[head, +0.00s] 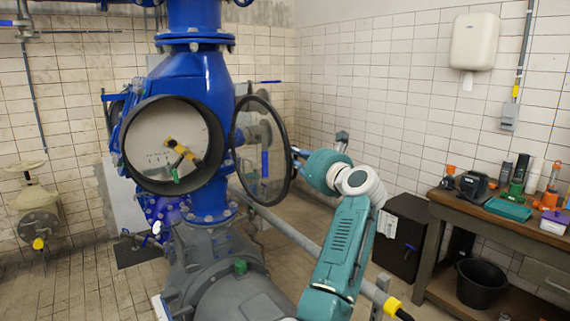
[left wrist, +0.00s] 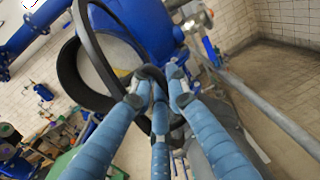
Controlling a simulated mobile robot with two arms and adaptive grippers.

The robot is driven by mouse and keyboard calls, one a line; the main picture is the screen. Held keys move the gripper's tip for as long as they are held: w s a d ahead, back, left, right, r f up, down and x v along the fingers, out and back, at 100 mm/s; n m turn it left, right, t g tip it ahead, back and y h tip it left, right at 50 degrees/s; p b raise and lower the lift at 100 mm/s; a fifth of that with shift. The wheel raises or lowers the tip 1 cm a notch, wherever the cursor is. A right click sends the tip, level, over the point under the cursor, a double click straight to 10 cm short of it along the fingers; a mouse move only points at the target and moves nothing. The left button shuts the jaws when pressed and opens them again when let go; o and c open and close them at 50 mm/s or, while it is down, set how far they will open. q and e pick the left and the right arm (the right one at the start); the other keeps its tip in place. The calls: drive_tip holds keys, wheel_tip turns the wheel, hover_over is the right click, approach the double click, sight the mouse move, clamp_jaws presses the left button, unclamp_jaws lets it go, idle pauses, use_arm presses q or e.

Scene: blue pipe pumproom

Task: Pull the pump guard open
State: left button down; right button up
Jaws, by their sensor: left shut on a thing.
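The pump guard (head: 284,130) is a round, dark-rimmed cover at the right side of the blue pump housing (head: 190,75). It stands swung out at an angle from the dark round collar (head: 165,187), whose front is uncovered. Inside the collar is a pale plate (head: 150,135) with yellow and green parts. My left gripper (head: 297,154) is at the guard's right edge. In the left wrist view its fingers (left wrist: 153,82) close together on the guard's dark rim (left wrist: 88,45); the exact contact is partly hidden by the fingers. My right gripper does not show.
A grey rail (head: 285,225) runs low beside the pump, under my arm. A dark cabinet (head: 402,235) and a cluttered workbench (head: 480,212) stand at the right, with a black bucket (head: 482,283) below. Tiled floor lies between pump and cabinet.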

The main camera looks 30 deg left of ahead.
use_arm(q)
drive_tip(key=w, duration=0.2)
drive_tip(key=shift+w+d, duration=0.3)
drive_tip(key=shift+d, duration=0.05)
drive_tip(key=c, duration=1.7)
unclamp_jaws()
drive_tip(key=shift+w, duration=0.1)
drive_tip(key=shift+c, duration=0.2)
drive_tip(key=v, duration=0.7)
drive_tip(key=shift+d, duration=0.3)
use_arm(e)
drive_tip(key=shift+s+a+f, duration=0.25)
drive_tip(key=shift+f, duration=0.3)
